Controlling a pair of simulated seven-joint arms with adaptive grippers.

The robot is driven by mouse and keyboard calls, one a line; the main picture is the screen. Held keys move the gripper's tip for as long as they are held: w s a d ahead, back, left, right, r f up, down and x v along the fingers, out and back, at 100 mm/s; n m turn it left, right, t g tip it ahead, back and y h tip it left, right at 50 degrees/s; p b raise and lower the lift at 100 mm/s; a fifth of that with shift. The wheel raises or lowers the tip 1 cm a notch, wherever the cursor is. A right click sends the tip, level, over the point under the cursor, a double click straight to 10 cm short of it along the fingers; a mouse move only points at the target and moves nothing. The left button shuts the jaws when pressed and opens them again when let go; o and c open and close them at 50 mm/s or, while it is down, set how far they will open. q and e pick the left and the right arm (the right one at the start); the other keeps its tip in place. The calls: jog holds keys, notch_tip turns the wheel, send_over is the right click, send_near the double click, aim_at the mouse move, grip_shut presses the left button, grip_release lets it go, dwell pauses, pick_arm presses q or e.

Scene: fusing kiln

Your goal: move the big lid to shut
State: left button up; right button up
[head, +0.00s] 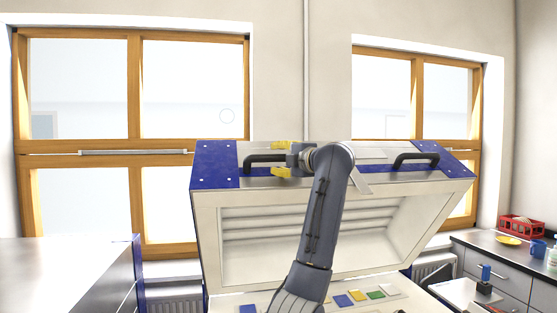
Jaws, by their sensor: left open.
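The big lid (210,240) of the kiln stands raised and tilted open, its pale ridged inside facing me. It has blue corners and two black handles along its upper edge, a left handle (258,161) and a right handle (414,158). My left gripper (281,159) is at the right part of the left handle, its yellow fingertips apart, one above and one below the bar. It is open; whether it touches the handle I cannot tell. My left arm hides part of the lid. My right gripper is not in view.
Coloured glass pieces (358,295) lie in the kiln under the lid. A metal-topped counter (65,262) is at left. At right a worktop holds a red crate (521,226), a yellow dish (508,240) and a blue cup (537,248). Windows and wall are behind.

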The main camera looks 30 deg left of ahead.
pick_arm(q)
jog(key=shift+a, duration=0.15)
jog(key=shift+c, duration=0.2)
grip_shut()
dwell(0.5)
